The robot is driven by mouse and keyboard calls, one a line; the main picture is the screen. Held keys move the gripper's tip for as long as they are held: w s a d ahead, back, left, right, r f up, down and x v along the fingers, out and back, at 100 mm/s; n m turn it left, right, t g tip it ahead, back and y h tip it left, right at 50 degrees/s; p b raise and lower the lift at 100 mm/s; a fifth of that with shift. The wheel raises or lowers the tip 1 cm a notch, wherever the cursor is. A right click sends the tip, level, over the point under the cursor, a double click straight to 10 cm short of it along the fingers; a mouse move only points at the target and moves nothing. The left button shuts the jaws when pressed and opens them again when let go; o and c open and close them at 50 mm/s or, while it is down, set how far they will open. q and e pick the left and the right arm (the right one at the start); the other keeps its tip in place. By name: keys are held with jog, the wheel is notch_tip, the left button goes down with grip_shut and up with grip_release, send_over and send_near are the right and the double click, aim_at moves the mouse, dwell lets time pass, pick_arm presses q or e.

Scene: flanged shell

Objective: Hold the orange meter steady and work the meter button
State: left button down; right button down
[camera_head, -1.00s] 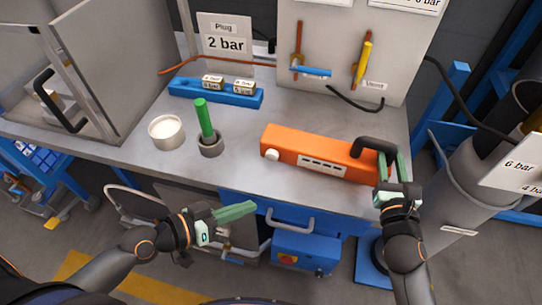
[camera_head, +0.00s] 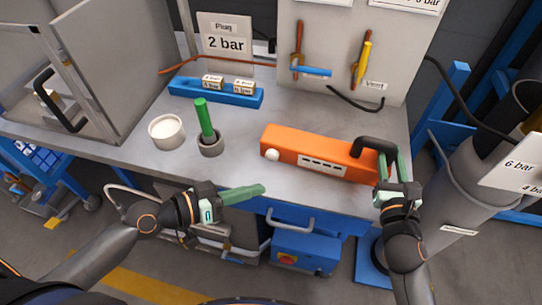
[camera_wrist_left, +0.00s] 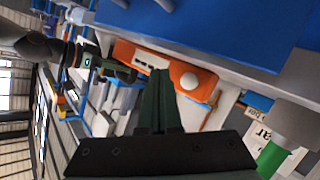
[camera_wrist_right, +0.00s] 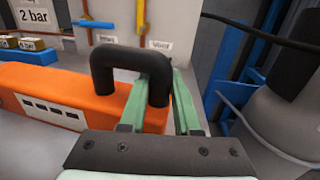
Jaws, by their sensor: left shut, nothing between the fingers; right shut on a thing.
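The orange meter (camera_head: 305,147) lies on the grey bench, with a black handle (camera_head: 376,143) at its right end. The round white meter button (camera_head: 272,155) is on its left end; it also shows in the left wrist view (camera_wrist_left: 189,81). My right gripper (camera_head: 391,168) is shut on the black handle, which stands between its fingers in the right wrist view (camera_wrist_right: 160,85). My left gripper (camera_head: 258,190) is shut and empty, in front of the bench edge, below and apart from the button. Its closed fingertips (camera_wrist_left: 160,75) point toward the meter in the left wrist view.
A green-handled tool (camera_head: 204,120) stands in a grey cup left of the meter, beside a white bowl (camera_head: 166,131). A blue block (camera_head: 216,92) with small labelled parts lies behind. A panel with levers (camera_head: 330,50) rises behind the meter.

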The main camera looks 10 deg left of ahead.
aim_at(275, 159)
pick_arm(q)
jog(key=shift+w+d, duration=0.2)
jog(key=shift+w, duration=2.7)
jog(key=shift+w, duration=0.15)
jog(key=shift+w, duration=0.25)
jog(key=shift+w+d, duration=0.15)
jog(key=shift+w, duration=0.65)
dwell(0.6)
jog(key=shift+s, duration=0.1)
dwell(0.4)
jog(key=shift+s, duration=1.1)
jog(key=s, duration=0.5)
jog(key=shift+a, duration=0.35)
